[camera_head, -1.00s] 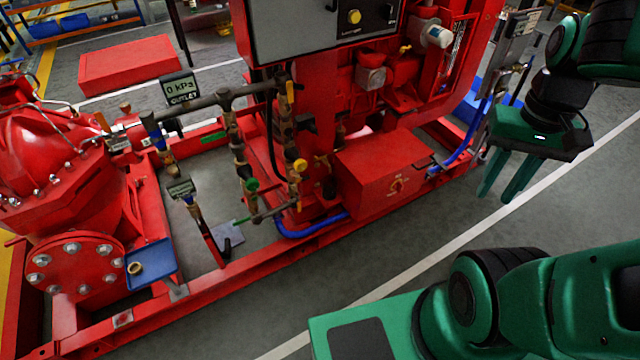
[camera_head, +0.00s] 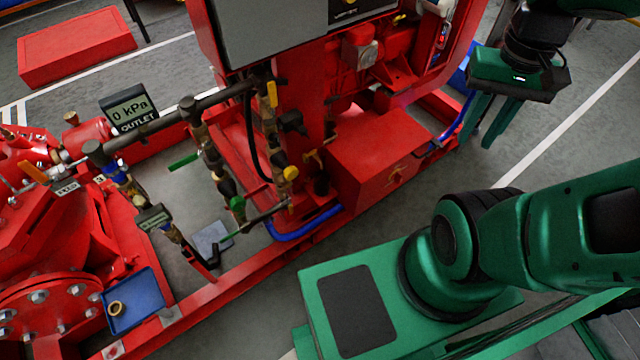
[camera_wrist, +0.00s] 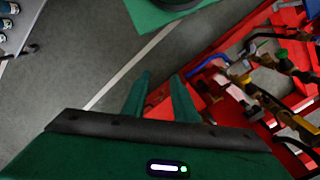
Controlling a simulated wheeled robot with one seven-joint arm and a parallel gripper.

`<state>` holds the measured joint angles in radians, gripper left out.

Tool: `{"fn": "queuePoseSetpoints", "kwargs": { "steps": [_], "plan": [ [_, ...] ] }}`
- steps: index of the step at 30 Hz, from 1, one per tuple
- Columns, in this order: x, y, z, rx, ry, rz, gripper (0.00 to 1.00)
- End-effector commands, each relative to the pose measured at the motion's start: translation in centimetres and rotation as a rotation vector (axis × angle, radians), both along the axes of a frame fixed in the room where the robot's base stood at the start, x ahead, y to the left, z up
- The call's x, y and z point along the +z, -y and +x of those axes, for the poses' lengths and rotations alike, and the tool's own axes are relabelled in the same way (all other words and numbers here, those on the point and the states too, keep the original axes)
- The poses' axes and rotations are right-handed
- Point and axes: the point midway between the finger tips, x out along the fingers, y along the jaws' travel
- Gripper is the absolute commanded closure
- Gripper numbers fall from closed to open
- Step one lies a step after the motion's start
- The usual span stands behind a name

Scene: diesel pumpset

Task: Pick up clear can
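I cannot make out a clear can in either view. My gripper (camera_head: 475,146) hangs at the upper right of the head view, fingers pointing down, beside the red pumpset (camera_head: 385,160). In the wrist view my gripper (camera_wrist: 160,75) shows two green fingers apart with nothing between them. A blue tray (camera_head: 148,290) sits on the pumpset frame at the lower left, with a small brass-coloured ring (camera_head: 116,308) in it.
An outlet gauge (camera_head: 130,108) reading 0 kPa stands over valves and pipes. A red block (camera_head: 75,45) lies on the floor behind. Several small blue-and-white items (camera_wrist: 5,25) show at the wrist view's left edge. Grey floor (camera_wrist: 75,65) beside the pumpset is clear.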

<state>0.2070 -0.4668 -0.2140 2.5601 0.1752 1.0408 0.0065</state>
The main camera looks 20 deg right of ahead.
Motion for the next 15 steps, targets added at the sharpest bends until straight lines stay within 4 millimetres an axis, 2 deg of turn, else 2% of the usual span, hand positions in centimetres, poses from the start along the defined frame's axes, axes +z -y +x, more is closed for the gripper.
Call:
{"fn": "queuePoseSetpoints", "kwargs": {
  "steps": [3,5,7,11,15],
  "plan": [
    [0.0,0.0,0.0,0.000,0.000,0.000,0.74],
    [0.4,0.0,-0.9,0.005,0.013,-0.002,0.74],
    [0.2,0.2,-0.4,0.016,0.016,-0.011,0.74],
    [-0.9,1.1,2.6,0.072,0.024,-0.043,0.74],
    [-3.1,1.9,7.3,0.166,0.047,-0.087,0.74]
  ]
}}
